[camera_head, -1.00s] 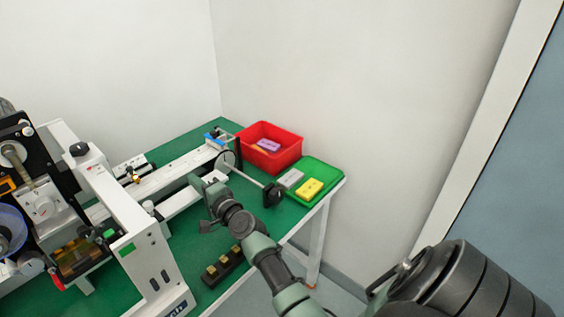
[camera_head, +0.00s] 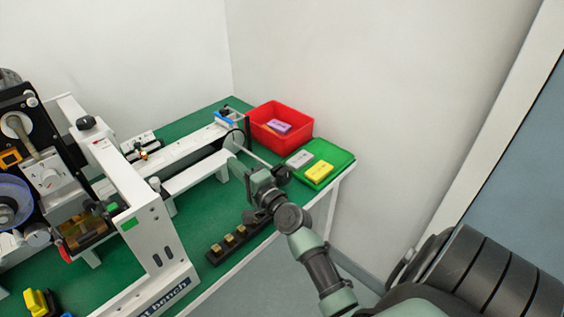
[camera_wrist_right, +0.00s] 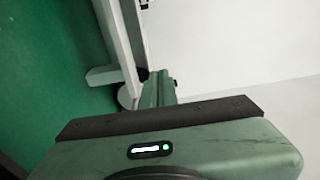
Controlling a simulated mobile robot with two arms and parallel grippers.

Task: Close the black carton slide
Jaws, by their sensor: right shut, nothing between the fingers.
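The black carton slide is hard to single out. I see a black block (camera_head: 284,174) at the end of a thin rod that comes from the right end of the white bench machine (camera_head: 195,180), and this may be its handle. My right gripper (camera_head: 237,167) is shut and empty. It is beside the machine's front rail, to the left of the black block, with my wrist partly in front of the rod's end. In the right wrist view the shut fingers (camera_wrist_right: 160,88) are next to a white rail (camera_wrist_right: 122,45); contact cannot be told. My left gripper is out of view.
A red bin (camera_head: 297,137) with small blocks stands at the back right. A green tray (camera_head: 338,157) holds a grey and a yellow block. A black strip with brass pieces (camera_head: 228,240) lies on the green table near the front edge. A wall stands behind.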

